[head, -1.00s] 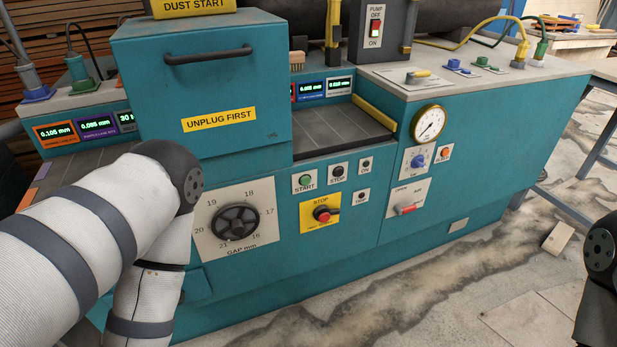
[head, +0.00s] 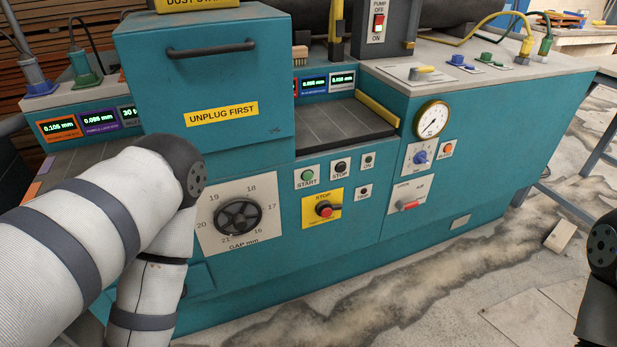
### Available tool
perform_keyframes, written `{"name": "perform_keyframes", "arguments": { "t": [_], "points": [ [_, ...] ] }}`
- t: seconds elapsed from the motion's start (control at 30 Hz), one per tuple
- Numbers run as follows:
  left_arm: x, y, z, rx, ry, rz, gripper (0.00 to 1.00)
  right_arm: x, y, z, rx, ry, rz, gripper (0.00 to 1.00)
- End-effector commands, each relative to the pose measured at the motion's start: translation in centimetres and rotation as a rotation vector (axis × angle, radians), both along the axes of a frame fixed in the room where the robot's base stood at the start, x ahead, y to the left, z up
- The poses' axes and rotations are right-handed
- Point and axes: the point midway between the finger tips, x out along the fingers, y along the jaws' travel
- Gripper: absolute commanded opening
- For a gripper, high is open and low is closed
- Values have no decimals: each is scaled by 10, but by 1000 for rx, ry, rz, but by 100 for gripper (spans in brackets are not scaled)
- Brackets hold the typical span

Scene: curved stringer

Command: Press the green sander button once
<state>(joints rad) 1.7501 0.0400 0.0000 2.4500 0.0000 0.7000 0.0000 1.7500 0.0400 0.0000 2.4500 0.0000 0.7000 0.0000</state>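A green round button (head: 308,175) sits on a white plate labelled START on the teal machine's front (head: 340,245). A black button labelled STOP (head: 340,166) is just right of it, and a red-orange stop knob (head: 324,209) on a yellow plate is below. Nothing touches the green button in view. My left arm comes in from the left and bends down at the lower left, in front of the machine; its gripper is out of view. Only a dark part of my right arm shows at the right edge; its gripper is out of view too.
A black gap handwheel (head: 238,217) is left of the buttons. A pressure gauge (head: 432,119), blue knob (head: 420,157) and red-handled valve (head: 408,205) are to their right. A pump switch (head: 379,22) is above. A small block (head: 559,235) lies on the floor.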

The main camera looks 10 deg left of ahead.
Motion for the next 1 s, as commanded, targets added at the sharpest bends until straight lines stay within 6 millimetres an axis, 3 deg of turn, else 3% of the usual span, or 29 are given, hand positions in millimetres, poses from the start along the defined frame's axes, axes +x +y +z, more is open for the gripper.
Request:
{"name": "perform_keyframes", "arguments": {
  "t": [0.03,0.17,1.0],
  "points": [
    [0,0,0,0,0,0,29,0,0,0,0,0,0,0],
    [0,0,0,0,0,0,0,0,0,0,0,0,0,0],
    [0,0,0,0,0,0,0,0,0,0,0,0,0,0]
  ]
}}
